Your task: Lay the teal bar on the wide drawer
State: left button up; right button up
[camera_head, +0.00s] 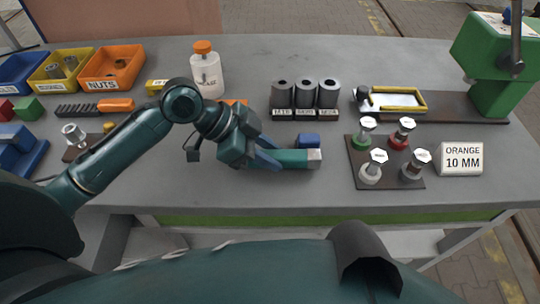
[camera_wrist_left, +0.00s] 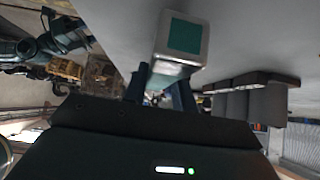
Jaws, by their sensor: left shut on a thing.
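The teal bar (camera_head: 292,158) has a pale grey end and lies level in the head view, over the front middle of the workbench. My left gripper (camera_head: 270,158) is shut on it, reaching in from the left. I cannot tell whether the bar touches the bench top. In the left wrist view the bar's pale end with a teal square (camera_wrist_left: 185,38) stands out beyond the left fingers (camera_wrist_left: 162,90). A green band (camera_head: 330,217) runs under the bench's front edge; I cannot tell whether it is the wide drawer. My right gripper is not in view.
A blue block-like shape (camera_head: 307,141) sits just behind the bar. To the right are a dark plate (camera_head: 392,180) with several capped pegs and an ORANGE 10 MM sign (camera_head: 460,158). Behind are dark cylinders (camera_head: 305,93) and a white bottle (camera_head: 207,72). The bench front is clear.

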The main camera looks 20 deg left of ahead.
pick_arm(q)
jog(key=shift+f, duration=0.7)
jog(key=shift+f, duration=0.1)
jog(key=o, duration=1.1)
jog(key=shift+c, duration=0.2)
